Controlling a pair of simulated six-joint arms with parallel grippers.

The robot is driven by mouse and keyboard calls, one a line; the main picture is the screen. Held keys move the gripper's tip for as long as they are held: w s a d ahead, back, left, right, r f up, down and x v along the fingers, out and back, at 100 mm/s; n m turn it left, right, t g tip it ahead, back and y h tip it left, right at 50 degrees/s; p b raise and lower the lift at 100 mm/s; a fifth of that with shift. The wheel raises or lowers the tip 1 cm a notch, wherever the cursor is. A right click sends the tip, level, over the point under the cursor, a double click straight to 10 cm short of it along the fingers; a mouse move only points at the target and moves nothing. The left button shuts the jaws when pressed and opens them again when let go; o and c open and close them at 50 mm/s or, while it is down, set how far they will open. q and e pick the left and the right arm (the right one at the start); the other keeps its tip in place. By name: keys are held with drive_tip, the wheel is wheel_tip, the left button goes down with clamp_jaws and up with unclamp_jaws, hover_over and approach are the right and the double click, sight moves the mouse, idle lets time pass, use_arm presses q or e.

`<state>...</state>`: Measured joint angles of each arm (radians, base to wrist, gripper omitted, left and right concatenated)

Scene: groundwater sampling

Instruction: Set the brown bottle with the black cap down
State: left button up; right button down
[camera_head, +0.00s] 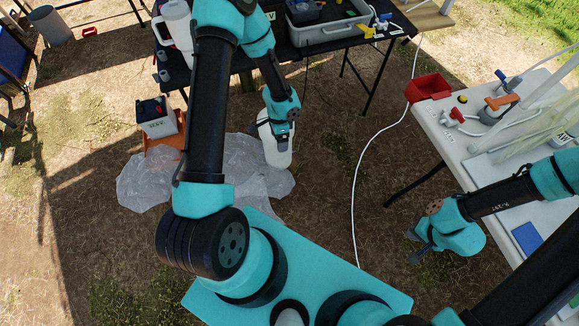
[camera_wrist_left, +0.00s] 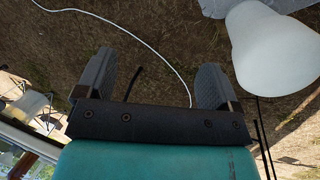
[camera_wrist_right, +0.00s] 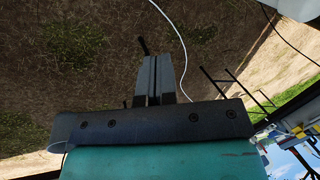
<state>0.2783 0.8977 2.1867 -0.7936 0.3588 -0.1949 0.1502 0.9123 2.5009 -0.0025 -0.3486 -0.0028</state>
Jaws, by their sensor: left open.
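I cannot make out a brown bottle with a black cap in any view. My left gripper (camera_head: 282,141) is over a white container (camera_head: 272,155) near the clear plastic sheet. In the left wrist view my left gripper (camera_wrist_left: 152,88) has its fingers wide apart with nothing between them. The white container (camera_wrist_left: 272,48) there is off to the right, outside the fingers. My right gripper (camera_head: 416,245) hangs beside the white right table's (camera_head: 440,125) front edge. In the right wrist view my right gripper (camera_wrist_right: 156,75) has its fingers together, with nothing visible between them.
A red bin (camera_head: 428,87) sits at the white table's far corner, with small fittings beside it. A black table (camera_head: 335,47) at the back carries a grey tray (camera_head: 330,32) and a white jug (camera_head: 177,22). A white cord (camera_head: 355,190) crosses the open ground between my grippers.

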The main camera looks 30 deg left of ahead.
use_arm(q)
drive_tip(key=s+d+r+n+t+h, duration=0.1)
drive_tip(key=s+d+n+t+h, duration=0.1)
drive_tip(key=s+d+n, duration=0.7)
drive_tip(key=shift+d+r+n+t, duration=0.4)
drive_tip(key=shift+n+t, duration=0.3)
drive_tip(key=shift+t, duration=0.2)
drive_tip(key=shift+s, duration=0.1)
use_arm(e)
drive_tip(key=shift+c, duration=0.8)
unclamp_jaws()
